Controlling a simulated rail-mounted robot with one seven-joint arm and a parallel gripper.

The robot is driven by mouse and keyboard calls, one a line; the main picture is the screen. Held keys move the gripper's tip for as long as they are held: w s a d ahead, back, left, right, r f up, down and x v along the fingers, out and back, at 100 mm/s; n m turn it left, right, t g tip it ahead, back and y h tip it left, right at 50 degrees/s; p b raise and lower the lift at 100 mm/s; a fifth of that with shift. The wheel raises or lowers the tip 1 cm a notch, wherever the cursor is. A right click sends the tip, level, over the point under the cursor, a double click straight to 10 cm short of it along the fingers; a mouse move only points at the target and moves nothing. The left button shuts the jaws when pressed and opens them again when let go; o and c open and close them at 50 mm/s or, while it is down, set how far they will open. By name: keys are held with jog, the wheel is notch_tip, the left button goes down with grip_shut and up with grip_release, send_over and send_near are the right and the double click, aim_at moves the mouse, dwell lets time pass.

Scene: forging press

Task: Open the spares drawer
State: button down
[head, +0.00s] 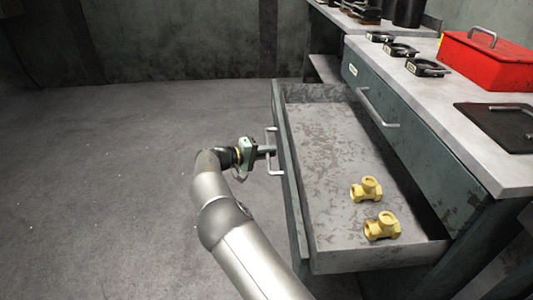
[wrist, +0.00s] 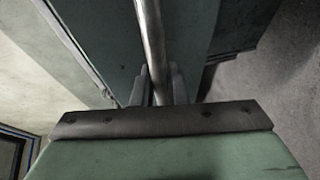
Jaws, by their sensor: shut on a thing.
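The spares drawer (head: 325,137) is the lower drawer of the bench, and it stands pulled far out to the left in the head view. Its grey inside is in plain sight. Two yellow pipe fittings lie in it, one (head: 367,189) behind the other (head: 382,227). My gripper (head: 268,151) is at the outer face of the drawer, shut on the drawer's metal bar handle (head: 274,172). In the wrist view the handle bar (wrist: 153,45) runs down between the two fingers (wrist: 158,88). The fingertips are partly hidden by the gripper body.
An upper drawer with a handle (head: 376,108) is closed above. The bench top (head: 440,105) holds several black clamps (head: 427,67), a red toolbox (head: 490,60) and a dark mat (head: 500,128). The floor (head: 110,180) left of the drawer is clear.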

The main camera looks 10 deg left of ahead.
jog(key=c, duration=1.5)
grip_release()
jog(key=shift+d, duration=0.1)
jog(key=shift+o, duration=0.2)
jog(key=p+v, duration=0.3)
jog(key=v, duration=1.4)
jog(key=shift+a, duration=0.2)
jog(key=shift+s, duration=0.1)
